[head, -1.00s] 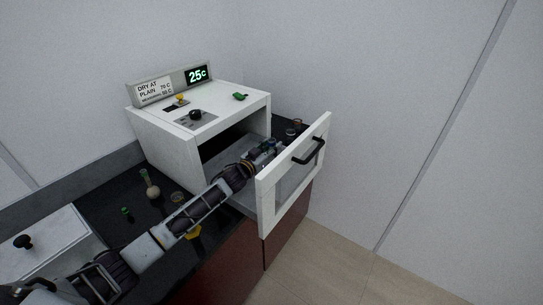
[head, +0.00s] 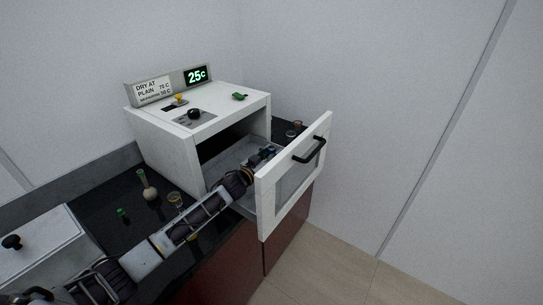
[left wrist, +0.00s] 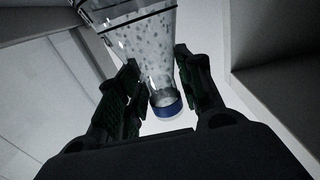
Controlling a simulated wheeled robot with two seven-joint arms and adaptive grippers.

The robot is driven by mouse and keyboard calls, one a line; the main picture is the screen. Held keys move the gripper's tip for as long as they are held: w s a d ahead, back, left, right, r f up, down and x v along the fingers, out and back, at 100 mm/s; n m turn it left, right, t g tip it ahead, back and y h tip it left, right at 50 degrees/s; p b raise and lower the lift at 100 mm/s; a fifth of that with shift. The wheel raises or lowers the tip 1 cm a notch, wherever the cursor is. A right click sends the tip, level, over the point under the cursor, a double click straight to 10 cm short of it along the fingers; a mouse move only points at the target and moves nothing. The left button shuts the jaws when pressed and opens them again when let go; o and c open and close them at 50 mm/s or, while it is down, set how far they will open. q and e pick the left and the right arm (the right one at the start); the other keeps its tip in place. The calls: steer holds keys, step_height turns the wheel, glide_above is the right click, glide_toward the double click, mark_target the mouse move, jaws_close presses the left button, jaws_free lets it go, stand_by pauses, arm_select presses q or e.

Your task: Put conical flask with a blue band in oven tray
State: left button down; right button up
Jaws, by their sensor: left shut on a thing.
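In the left wrist view, the conical flask (left wrist: 150,55) is clear glass with a blue band (left wrist: 167,107) round its neck end. My left gripper (left wrist: 160,85) is shut on it, with one dark finger on each side. In the head view my left gripper (head: 262,160) is inside the pulled-out oven tray (head: 226,160), behind its white front. The flask is too small and covered there to make out clearly. I cannot tell whether the flask touches the tray floor. My right gripper is not in view.
The white oven (head: 185,140) stands open on the black counter (head: 110,190), its display reading 25c. A round flask (head: 149,190), a small glass beaker (head: 175,200) and a green-topped item (head: 122,214) stand left of the oven. More small glassware (head: 294,130) stands beyond the tray.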

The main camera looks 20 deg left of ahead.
arm_select(q)
steer(key=c, duration=0.9)
jaws_free()
steer(key=shift+s, duration=0.1)
steer(key=shift+v, duration=1.65)
steer(key=shift+b+v, duration=0.5)
steer(key=shift+v, duration=1.5)
steer(key=shift+r, duration=0.1)
